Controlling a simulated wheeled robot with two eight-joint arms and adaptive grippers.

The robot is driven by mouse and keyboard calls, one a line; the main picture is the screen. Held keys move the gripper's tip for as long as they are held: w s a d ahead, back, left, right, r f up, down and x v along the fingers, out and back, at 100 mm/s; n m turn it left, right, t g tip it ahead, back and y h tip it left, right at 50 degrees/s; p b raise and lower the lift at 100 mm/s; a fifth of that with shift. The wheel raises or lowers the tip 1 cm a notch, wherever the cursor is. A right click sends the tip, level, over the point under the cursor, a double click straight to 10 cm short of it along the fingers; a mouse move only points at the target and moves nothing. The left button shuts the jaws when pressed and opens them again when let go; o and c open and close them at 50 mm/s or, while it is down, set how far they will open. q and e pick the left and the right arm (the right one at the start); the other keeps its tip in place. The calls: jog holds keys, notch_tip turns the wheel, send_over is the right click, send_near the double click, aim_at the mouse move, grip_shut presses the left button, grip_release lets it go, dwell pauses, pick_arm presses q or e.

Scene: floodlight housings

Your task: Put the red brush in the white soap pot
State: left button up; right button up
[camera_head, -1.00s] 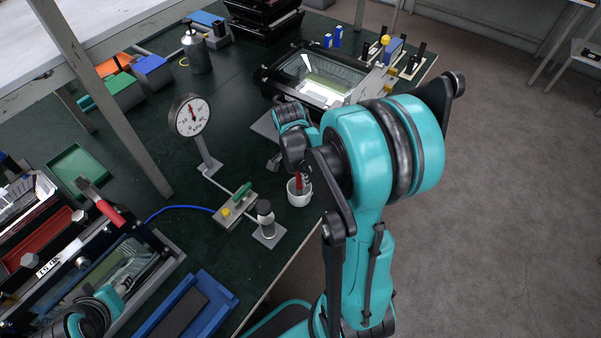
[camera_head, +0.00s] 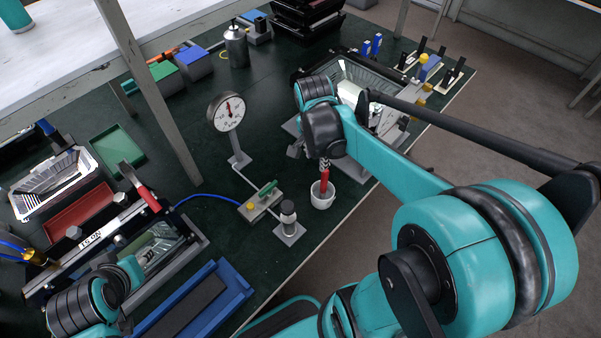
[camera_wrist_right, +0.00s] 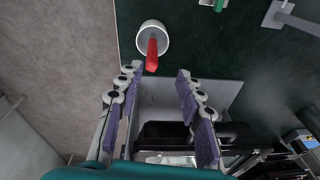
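The red brush (camera_head: 325,177) stands with its lower end inside the white soap pot (camera_head: 322,200), near the table's front edge. Its red handle sticks up above the rim, and its lower end is hidden in the pot. In the right wrist view the brush (camera_wrist_right: 152,56) leans out of the pot (camera_wrist_right: 153,34). My right gripper (camera_wrist_right: 160,76) is open and empty there, its fingers spread apart close to the handle. In the head view my right gripper (camera_head: 312,158) is just above the pot. My left gripper (camera_head: 128,272) is at the lower left, its fingers unclear.
A gauge on a stand (camera_head: 227,113), a toggle clamp (camera_head: 262,200) and a small dark-topped post (camera_head: 288,218) stand left of the pot. A floodlight housing (camera_head: 365,80) lies behind my right arm. A blue tray (camera_head: 205,305) is at the front.

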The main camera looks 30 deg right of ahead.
jog(key=s+a+r+n+t, duration=0.1)
jog(key=s+a+n+t, duration=0.2)
jog(key=a+n, duration=0.3)
jog(key=s+a+r+n+t+y, duration=0.1)
jog(key=s+a+r+n+t, duration=0.1)
jog(key=a+n, duration=0.5)
jog(key=s+n+t, duration=0.1)
jog(key=n, duration=0.2)
jog(key=shift+a+y, duration=0.2)
jog(key=shift+y, duration=0.1)
notch_tip(320, 180, down, 3)
jog(key=b, duration=0.2)
jog(key=shift+r+b, duration=0.15)
jog(key=shift+b, duration=0.2)
